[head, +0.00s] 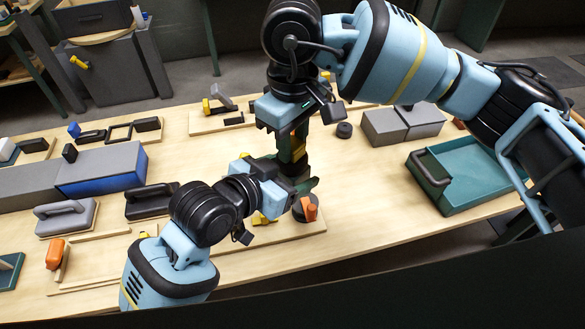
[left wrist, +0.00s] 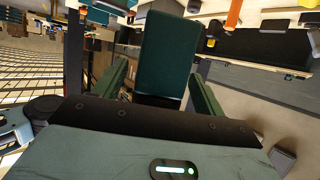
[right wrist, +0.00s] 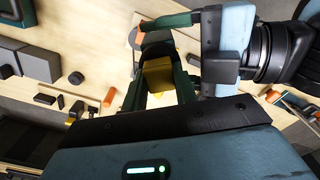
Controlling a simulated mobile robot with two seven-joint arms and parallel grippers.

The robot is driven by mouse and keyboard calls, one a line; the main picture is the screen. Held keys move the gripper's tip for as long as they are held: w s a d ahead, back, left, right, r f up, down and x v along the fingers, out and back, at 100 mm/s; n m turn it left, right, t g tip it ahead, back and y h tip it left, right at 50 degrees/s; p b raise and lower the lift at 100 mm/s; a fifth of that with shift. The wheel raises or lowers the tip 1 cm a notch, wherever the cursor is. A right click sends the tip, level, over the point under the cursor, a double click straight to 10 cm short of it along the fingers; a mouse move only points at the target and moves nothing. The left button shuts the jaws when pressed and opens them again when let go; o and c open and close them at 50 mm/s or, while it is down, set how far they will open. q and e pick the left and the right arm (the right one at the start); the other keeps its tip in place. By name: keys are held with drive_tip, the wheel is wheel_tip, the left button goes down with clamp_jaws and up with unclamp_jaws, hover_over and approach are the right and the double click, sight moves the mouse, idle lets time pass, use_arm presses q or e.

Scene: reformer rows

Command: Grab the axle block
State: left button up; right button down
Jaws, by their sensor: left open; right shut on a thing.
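My right gripper (head: 294,150) points down over the middle of the table and is shut on a yellow block (right wrist: 158,76), which shows between its fingers in the right wrist view. Which piece is the axle block is unclear, as the grippers hide much.
A green tray (head: 478,200) lies at the right, near grey blocks (head: 402,124). A blue-and-grey box (head: 102,170) and handled grey blocks (head: 66,216) are at the left. An orange piece (head: 309,209) is close to the left gripper. Bare wood (head: 365,215) lies before the tray.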

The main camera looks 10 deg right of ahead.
use_arm(q)
drive_tip(key=shift+w+d+f, duration=0.2)
drive_tip(key=shift+w+d, duration=0.1)
drive_tip(key=shift+d, duration=0.1)
drive_tip(key=c, duration=1.1)
drive_tip(key=shift+c, duration=0.7)
use_arm(e)
drive_tip(key=c, duration=1)
unclamp_jaws()
use_arm(q)
drive_tip(key=shift+r, duration=0.1)
